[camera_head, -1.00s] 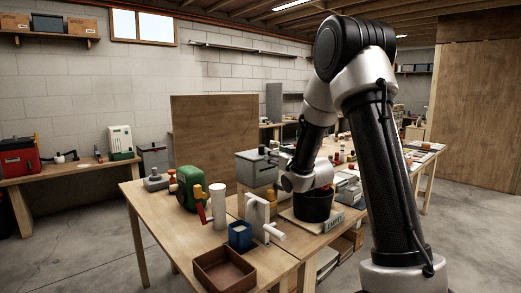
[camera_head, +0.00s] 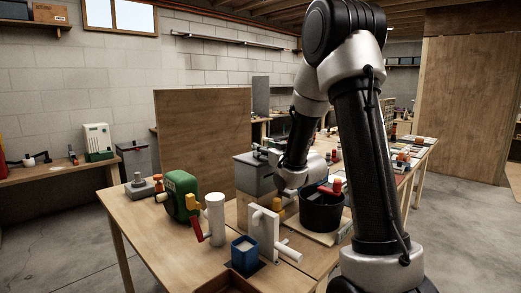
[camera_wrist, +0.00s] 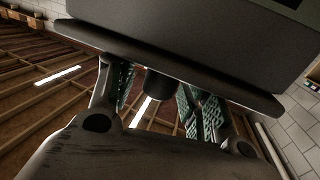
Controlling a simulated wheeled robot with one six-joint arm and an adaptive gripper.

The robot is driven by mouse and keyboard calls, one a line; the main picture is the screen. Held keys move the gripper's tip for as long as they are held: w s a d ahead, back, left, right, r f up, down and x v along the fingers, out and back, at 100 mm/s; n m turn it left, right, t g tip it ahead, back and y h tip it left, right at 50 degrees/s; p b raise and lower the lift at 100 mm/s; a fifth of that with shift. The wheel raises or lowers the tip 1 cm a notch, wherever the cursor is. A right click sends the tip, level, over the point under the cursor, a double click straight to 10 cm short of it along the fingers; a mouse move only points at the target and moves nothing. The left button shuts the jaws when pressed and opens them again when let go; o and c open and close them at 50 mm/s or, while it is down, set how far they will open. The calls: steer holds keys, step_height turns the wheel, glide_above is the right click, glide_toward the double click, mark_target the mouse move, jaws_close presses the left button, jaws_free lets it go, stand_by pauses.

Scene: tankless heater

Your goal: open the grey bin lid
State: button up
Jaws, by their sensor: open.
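The grey bin (camera_head: 252,180) stands at the back of the wooden table, partly hidden by my arm. Its lid (camera_head: 248,158) looks closed. In the wrist view the grey bin wall (camera_wrist: 200,35) fills the top, and the lid's dark rim (camera_wrist: 225,88) crosses below it. A dark rounded knob (camera_wrist: 160,84) shows at the rim, between my fingers. My gripper (camera_wrist: 153,88) is open, with one green-padded finger on each side of the knob. Contact cannot be told. In the head view my gripper (camera_head: 274,153) is small and at the bin's right front side.
A black bucket (camera_head: 320,212) stands right of the bin. A white stand (camera_head: 263,232), blue box (camera_head: 245,253), white cylinder (camera_head: 215,220) and green machine (camera_head: 182,195) crowd the table. A wooden panel (camera_head: 204,135) rises behind. The table's left front is clear.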

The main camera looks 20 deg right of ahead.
steer(key=shift+c, duration=0.2)
jaws_close()
steer(key=shift+r, duration=0.15)
